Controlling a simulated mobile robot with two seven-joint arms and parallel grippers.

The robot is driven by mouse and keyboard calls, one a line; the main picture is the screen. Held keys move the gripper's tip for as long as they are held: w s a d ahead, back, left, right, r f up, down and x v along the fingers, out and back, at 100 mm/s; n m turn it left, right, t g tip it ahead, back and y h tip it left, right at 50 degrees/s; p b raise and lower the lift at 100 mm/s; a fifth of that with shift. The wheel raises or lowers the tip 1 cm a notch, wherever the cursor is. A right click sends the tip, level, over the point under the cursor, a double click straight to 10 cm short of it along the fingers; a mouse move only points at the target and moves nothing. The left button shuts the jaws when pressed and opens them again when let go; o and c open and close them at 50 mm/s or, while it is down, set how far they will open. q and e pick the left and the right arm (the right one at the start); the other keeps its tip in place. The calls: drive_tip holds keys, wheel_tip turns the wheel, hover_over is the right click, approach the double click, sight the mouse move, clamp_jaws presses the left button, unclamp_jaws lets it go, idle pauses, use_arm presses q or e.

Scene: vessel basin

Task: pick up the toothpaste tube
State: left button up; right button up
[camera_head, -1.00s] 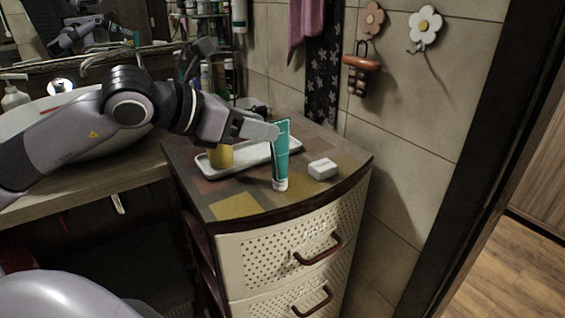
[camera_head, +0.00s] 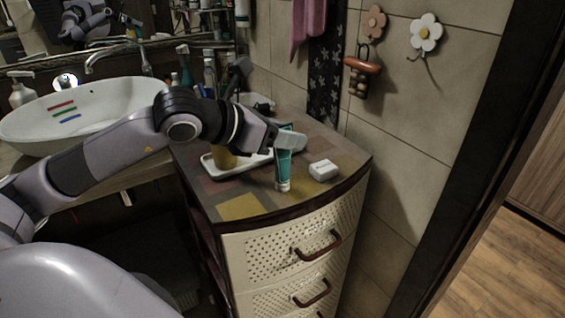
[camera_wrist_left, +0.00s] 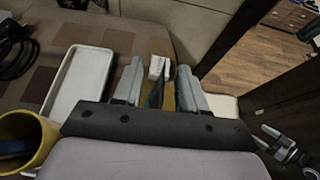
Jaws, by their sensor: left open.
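The teal toothpaste tube (camera_head: 283,168) stands upright on its white cap on top of the drawer cabinet (camera_head: 241,206). My left gripper (camera_head: 288,141) is at the upper part of the tube, its fingers pointing right. In the left wrist view the gripper (camera_wrist_left: 156,88) is open, and the dark, thin edge of the tube (camera_wrist_left: 155,95) shows between its two fingers, apart from the right finger. Whether the left finger touches the tube I cannot tell.
A white box (camera_head: 323,170) sits right of the tube. A white tray (camera_head: 226,169) and a yellow cup (camera_head: 223,159) are behind and left; the cup also shows in the left wrist view (camera_wrist_left: 40,128). A sink basin (camera_head: 85,112) is at left, a tiled wall behind.

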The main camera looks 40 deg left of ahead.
use_arm(q)
drive_tip(key=shift+w+d+f, duration=0.25)
drive_tip(key=shift+w+f, duration=0.1)
drive_tip(key=shift+w, duration=0.2)
clamp_jaws()
drive_tip(key=shift+r, duration=0.15)
